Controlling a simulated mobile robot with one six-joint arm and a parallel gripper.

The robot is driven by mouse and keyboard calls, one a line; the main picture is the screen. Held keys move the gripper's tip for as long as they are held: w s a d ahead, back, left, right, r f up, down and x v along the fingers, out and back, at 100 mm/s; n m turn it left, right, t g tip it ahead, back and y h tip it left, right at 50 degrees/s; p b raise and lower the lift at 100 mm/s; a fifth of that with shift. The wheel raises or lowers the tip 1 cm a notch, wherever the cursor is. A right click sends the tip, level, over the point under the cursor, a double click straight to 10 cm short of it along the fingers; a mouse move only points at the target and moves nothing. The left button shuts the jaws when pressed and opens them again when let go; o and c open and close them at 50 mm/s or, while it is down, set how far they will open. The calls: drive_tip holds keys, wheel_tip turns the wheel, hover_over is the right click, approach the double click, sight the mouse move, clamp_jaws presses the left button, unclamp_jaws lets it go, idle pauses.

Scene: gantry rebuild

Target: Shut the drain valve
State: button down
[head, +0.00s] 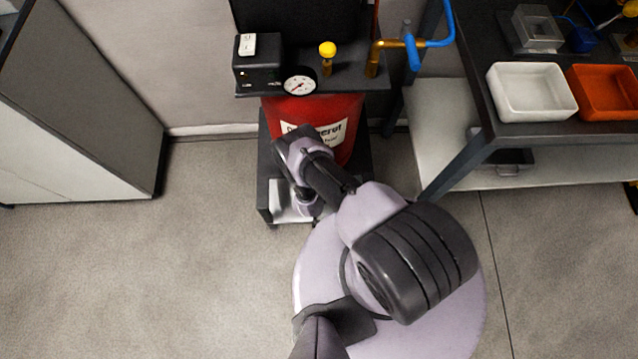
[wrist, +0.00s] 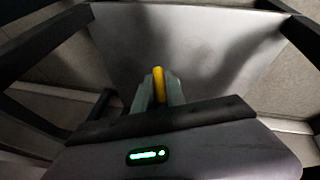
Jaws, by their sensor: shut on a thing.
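A yellow handle (wrist: 158,78), which looks like the lever of the drain valve, shows in the wrist view between the two grey fingers of my gripper (wrist: 158,92). The gripper is shut on it. The valve's body and pipe are hidden behind the fingers, so I cannot tell how far the valve is turned. In the head view the red compressor tank (head: 345,148) stands on a dark frame. My arm reaches down in front of it and hides the gripper and the drain valve.
On the compressor's top are a pressure gauge (head: 299,82), a yellow knob (head: 327,50), a black box (head: 257,70) and a blue hose (head: 433,43). A bench with a white tray (head: 532,113) and an orange tray (head: 604,110) stands right. A cabinet (head: 85,90) stands left. The floor between is clear.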

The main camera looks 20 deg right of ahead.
drive_tip(key=c, duration=1.4)
unclamp_jaws()
drive_tip(key=p+v, duration=0.9)
drive_tip(key=v, duration=0.8)
drive_tip(key=shift+a+r+p, duration=0.1)
drive_tip(key=shift+r+p, duration=0.1)
drive_tip(key=shift+p, duration=0.15)
